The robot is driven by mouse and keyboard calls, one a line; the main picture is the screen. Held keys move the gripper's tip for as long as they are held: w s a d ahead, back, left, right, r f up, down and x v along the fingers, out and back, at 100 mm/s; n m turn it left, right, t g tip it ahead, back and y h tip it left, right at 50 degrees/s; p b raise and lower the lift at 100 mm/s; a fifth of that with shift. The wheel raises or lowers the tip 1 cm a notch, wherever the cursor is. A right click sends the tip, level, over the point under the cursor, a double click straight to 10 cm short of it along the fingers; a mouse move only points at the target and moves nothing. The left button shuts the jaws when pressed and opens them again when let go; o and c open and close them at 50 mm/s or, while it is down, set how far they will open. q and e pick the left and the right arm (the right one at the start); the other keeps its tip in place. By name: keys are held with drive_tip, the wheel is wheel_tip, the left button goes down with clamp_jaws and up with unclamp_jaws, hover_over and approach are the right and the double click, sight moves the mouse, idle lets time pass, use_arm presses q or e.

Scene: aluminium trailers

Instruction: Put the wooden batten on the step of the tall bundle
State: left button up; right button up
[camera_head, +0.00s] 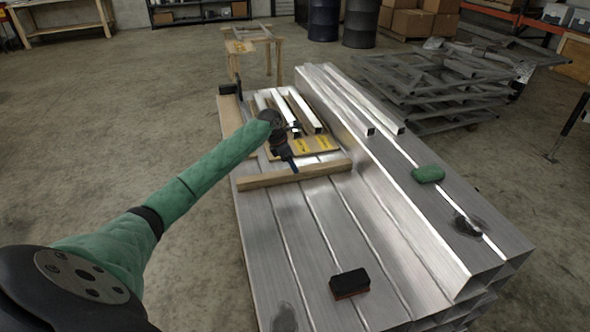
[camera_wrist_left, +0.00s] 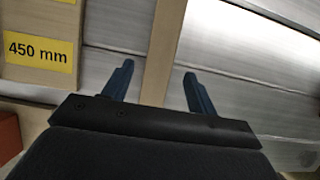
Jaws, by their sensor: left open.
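The wooden batten (camera_head: 260,181) lies crosswise on the lower, left level of the aluminium bundle (camera_head: 330,220). The bundle's higher level (camera_head: 450,215) rises along its right side. My left gripper (camera_head: 293,168) points down at the batten's middle, open. In the left wrist view the batten (camera_wrist_left: 163,50) runs between the two blue fingers (camera_wrist_left: 158,75), one on each side with gaps. I cannot tell how far down the fingertips reach beside it. My right gripper is in neither view.
A plywood board with yellow labels (camera_head: 302,145) lies behind the batten; one label reads 450 mm (camera_wrist_left: 38,50). A black-and-red block (camera_head: 350,283) sits on the lower level, a green object (camera_head: 428,174) on the higher. Metal frames (camera_head: 430,85) are stacked at right.

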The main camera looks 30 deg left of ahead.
use_arm(q)
drive_tip(key=v, duration=0.6)
drive_tip(key=shift+r, duration=0.25)
drive_tip(key=shift+s+a, duration=0.1)
